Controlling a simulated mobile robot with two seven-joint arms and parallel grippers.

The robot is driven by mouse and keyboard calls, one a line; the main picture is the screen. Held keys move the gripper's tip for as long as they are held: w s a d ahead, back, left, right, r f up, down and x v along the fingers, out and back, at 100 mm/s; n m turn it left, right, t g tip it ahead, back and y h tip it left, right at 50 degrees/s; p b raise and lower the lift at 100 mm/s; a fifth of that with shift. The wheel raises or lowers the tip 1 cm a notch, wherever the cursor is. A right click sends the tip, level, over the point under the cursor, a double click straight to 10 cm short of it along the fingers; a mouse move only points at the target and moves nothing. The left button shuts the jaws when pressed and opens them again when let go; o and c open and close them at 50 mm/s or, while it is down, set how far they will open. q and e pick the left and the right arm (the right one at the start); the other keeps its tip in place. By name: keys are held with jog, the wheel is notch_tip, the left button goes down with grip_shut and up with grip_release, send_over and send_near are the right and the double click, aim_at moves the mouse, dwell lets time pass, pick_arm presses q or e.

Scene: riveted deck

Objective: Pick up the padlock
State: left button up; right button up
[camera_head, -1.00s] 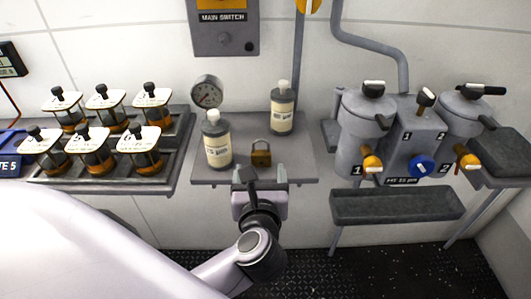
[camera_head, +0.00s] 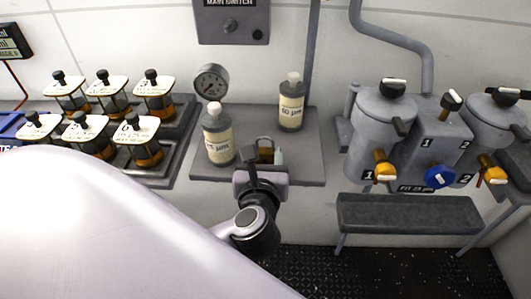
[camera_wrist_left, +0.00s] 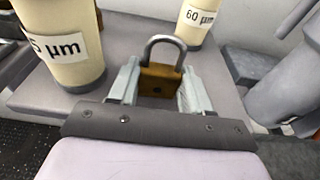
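The brass padlock (camera_wrist_left: 160,80) with a grey shackle stands upright on the grey shelf (camera_head: 305,172), between two bottles. In the head view the padlock (camera_head: 266,152) is partly hidden behind my left gripper (camera_head: 262,160). In the left wrist view the pale fingers of my left gripper (camera_wrist_left: 160,87) lie along both sides of the padlock body. They appear to touch it, with no clear gap on either side. The shackle rises above the fingertips. The padlock does not look lifted. My right gripper is not in view.
A labelled bottle (camera_head: 219,140) stands close left of the padlock, and a "60 µm" bottle (camera_head: 291,105) stands behind it to the right. A round gauge (camera_head: 211,82) is behind. Capped jars (camera_head: 137,140) fill the left rack; grey canisters (camera_head: 385,125) stand at right.

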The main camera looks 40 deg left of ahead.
pick_arm(q)
jog(key=c, duration=0.4)
jog(key=shift+r, duration=0.15)
